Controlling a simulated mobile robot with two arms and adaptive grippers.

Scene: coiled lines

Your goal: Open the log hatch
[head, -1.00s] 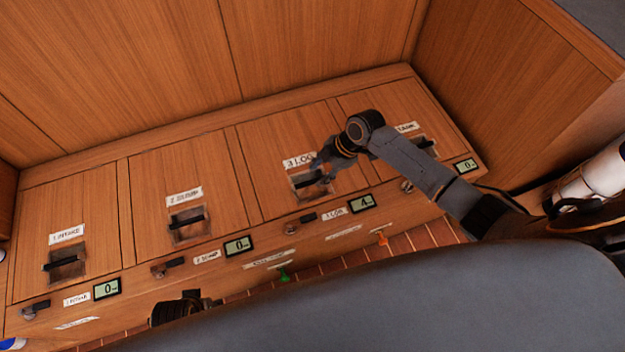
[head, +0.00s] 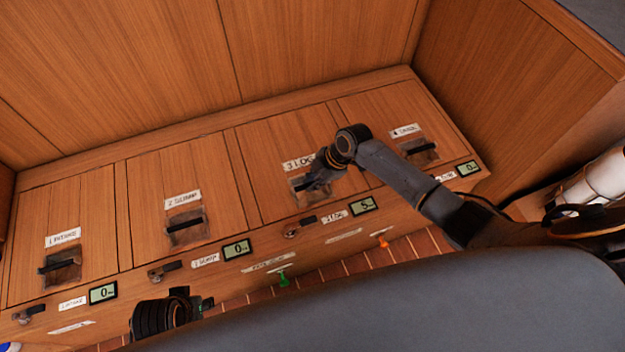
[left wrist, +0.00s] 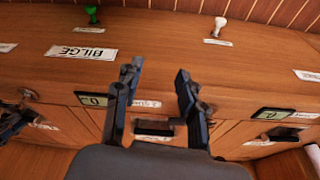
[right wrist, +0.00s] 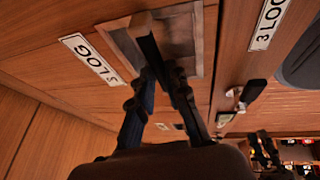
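The log hatch (head: 270,160) is the third wooden lid from the left, labelled "3 LOG" (head: 298,163), and lies flush with its neighbours. Its recessed dark handle (right wrist: 149,45) shows in the right wrist view. My right gripper (right wrist: 163,76) is at this handle, its fingers close together with the bar's near end between them. In the head view the right wrist partly covers the recess. A dark lever latch (head: 300,225) sits on the front face below the log hatch. My left gripper (left wrist: 157,75) is open and empty, low before the front face.
Other hatches, intake (head: 65,215), the second one (head: 165,180) and the fourth (head: 395,110), lie shut alongside. Small displays line the front; the log display (head: 363,205) reads 5. Green (head: 283,280) and orange (head: 382,243) knobs stand below. Wooden walls enclose the back and right.

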